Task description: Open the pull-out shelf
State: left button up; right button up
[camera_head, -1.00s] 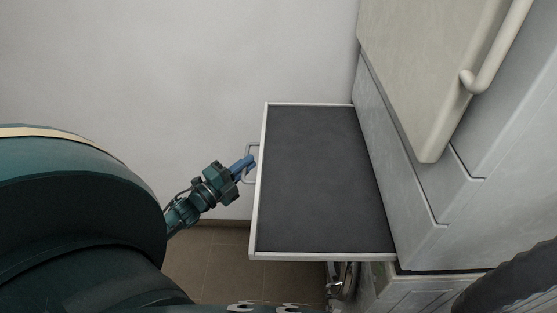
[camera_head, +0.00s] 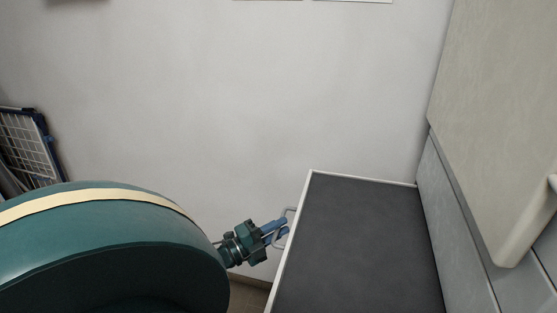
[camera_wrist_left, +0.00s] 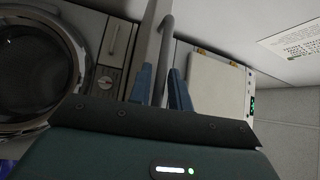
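The pull-out shelf (camera_head: 365,245) has a dark grey top and a thin white rim, and juts out from the stacked appliances in the head view. Its grey bar handle (camera_head: 290,211) is on the left edge. My left gripper (camera_head: 286,229) is at this handle. In the left wrist view the bar (camera_wrist_left: 165,45) passes between the two blue fingers (camera_wrist_left: 162,85), with narrow gaps beside it; the fingers look apart, not pressed on it. The near end of the shelf is cut off by the head view's lower edge. My right gripper is not in view.
The upper appliance door (camera_head: 490,120) stands right of the shelf, with a pale handle (camera_head: 535,222). A plain wall (camera_head: 220,100) is behind. A folded rack (camera_head: 28,148) leans at the far left. A round dark door (camera_wrist_left: 38,75) shows in the left wrist view.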

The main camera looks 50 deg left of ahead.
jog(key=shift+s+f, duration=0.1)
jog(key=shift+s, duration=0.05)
pick_arm(q)
jog(key=shift+s+f, duration=0.1)
jog(key=shift+s, duration=0.2)
jog(key=b+v, duration=0.1)
jog(key=v, duration=1.1)
jog(key=shift+s+a+b, duration=0.2)
jog(key=shift+s+b, duration=0.05)
jog(key=shift+b, duration=0.1)
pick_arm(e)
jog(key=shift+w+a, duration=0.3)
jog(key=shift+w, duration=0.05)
pick_arm(q)
jog(key=shift+s, duration=0.1)
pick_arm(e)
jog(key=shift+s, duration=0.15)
